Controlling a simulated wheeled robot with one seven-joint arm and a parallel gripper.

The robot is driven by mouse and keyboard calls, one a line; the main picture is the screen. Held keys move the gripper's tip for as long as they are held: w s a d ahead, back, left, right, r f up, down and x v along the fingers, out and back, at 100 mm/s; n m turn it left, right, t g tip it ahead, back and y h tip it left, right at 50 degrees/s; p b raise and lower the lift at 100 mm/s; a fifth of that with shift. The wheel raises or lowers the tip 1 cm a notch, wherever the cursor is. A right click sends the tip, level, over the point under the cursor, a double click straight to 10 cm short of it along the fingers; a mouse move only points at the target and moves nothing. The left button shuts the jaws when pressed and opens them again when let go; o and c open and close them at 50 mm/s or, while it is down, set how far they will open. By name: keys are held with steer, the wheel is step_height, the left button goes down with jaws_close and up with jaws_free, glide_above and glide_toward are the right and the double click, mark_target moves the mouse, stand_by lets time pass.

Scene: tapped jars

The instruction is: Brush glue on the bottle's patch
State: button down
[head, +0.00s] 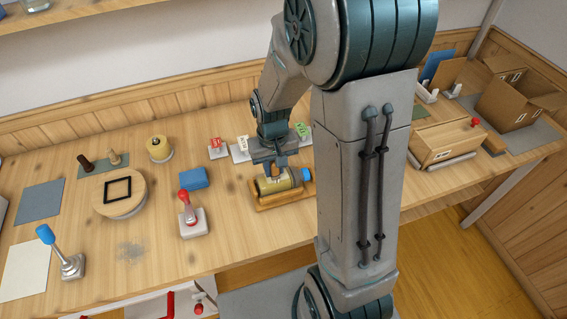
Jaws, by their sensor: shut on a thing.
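The bottle (283,184) is olive-yellow with a blue cap (306,174). It lies on its side in a wooden cradle (275,201) near the middle of the table, cap to the right. My gripper (271,167) is right above the bottle's left part, pointing down. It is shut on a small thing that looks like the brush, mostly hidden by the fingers. Whether the brush touches the bottle is unclear. The patch cannot be made out at this size. A yellow pot (159,148), possibly the glue, stands at the back left.
A red-knobbed device (190,219) and a blue block (194,179) stand left of the cradle. Small labelled blocks (242,148) stand behind it. A round wooden stand (119,205) and a blue-knobbed lever (66,262) are farther left. Cardboard boxes (507,102) fill the right end.

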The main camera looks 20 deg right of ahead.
steer(key=shift+a, duration=1.35)
steer(key=shift+d, duration=0.15)
steer(key=shift+w+d, duration=0.2)
steer(key=shift+d, duration=0.95)
steer(key=shift+w+d, duration=0.25)
steer(key=shift+d, duration=0.9)
steer(key=shift+w+d, duration=0.2)
steer(key=shift+d, duration=0.95)
steer(key=shift+s, duration=0.1)
steer(key=shift+s+a+b, duration=0.1)
steer(key=shift+s+b, duration=0.2)
steer(key=shift+s, duration=0.9)
steer(key=shift+a, duration=0.1)
